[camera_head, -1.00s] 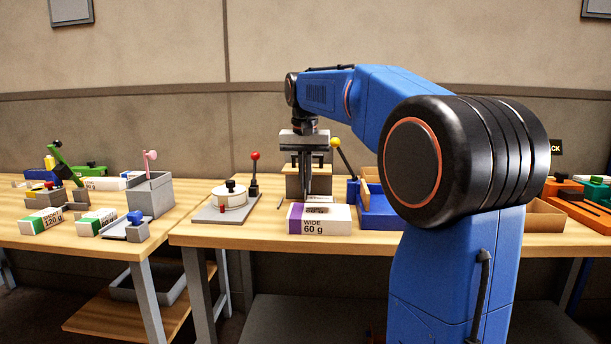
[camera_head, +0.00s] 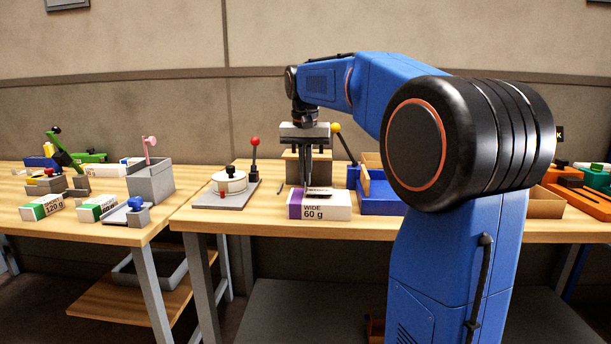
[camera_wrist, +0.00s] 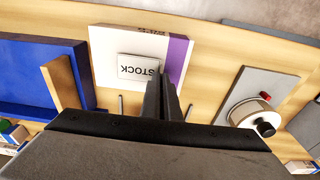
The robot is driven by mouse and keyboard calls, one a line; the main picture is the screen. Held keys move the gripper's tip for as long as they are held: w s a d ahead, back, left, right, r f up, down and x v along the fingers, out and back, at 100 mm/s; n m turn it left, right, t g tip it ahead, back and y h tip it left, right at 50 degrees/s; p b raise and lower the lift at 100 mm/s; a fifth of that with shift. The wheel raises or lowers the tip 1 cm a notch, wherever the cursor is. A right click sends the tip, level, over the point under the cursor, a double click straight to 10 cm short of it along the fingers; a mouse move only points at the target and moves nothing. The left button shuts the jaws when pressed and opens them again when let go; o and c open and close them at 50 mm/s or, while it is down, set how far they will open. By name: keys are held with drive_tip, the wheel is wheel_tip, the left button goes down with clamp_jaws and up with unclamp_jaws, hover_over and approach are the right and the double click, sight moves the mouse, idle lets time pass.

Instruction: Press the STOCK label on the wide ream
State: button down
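The wide ream (camera_head: 335,208) is a white pack with a purple end band, marked WIDE 60 g, lying flat near the front edge of the middle table. It also shows in the wrist view (camera_wrist: 108,75). The STOCK label (camera_wrist: 138,68) is a pale plate with dark letters on its top face; it shows edge-on in the head view (camera_head: 319,190). My gripper (camera_head: 307,186) points down over the ream, at the label's left. In the wrist view its fingertips (camera_wrist: 168,78) are together and empty, beside the label near the purple band. Contact with the ream cannot be told.
A blue tray (camera_head: 378,206) stands right of the ream. A grey plate with a round white fixture (camera_head: 230,182) and a red-knobbed lever (camera_head: 254,155) stand left. The left table (camera_head: 75,228) holds several smaller packs.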

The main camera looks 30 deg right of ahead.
drive_tip(key=shift+f, duration=0.75)
idle(1.7)
drive_tip(key=c, duration=1.9)
unclamp_jaws()
drive_tip(key=shift+c, duration=0.2)
wheel_tip(320, 180, up, 17)
drive_tip(key=s+a, duration=0.1)
drive_tip(key=shift+s+r, duration=0.15)
drive_tip(key=shift+s, duration=0.2)
drive_tip(key=s+a+f+n+t, duration=0.1)
drive_tip(key=s+a+f+n, duration=0.1)
drive_tip(key=s+f, duration=0.8)
drive_tip(key=s+a+f+n+t, duration=0.1)
drive_tip(key=s+a+f, duration=0.4)
drive_tip(key=s+f, duration=0.5)
drive_tip(key=s+a+f+n+t, duration=0.1)
drive_tip(key=s+a+f+n, duration=0.2)
drive_tip(key=s+f, duration=0.7)
wheel_tip(320, 180, down, 7)
drive_tip(key=shift+s+a+f+n+t+y, duration=0.1)
drive_tip(key=shift+s+a+n+t+y, duration=0.25)
drive_tip(key=shift+a, duration=0.35)
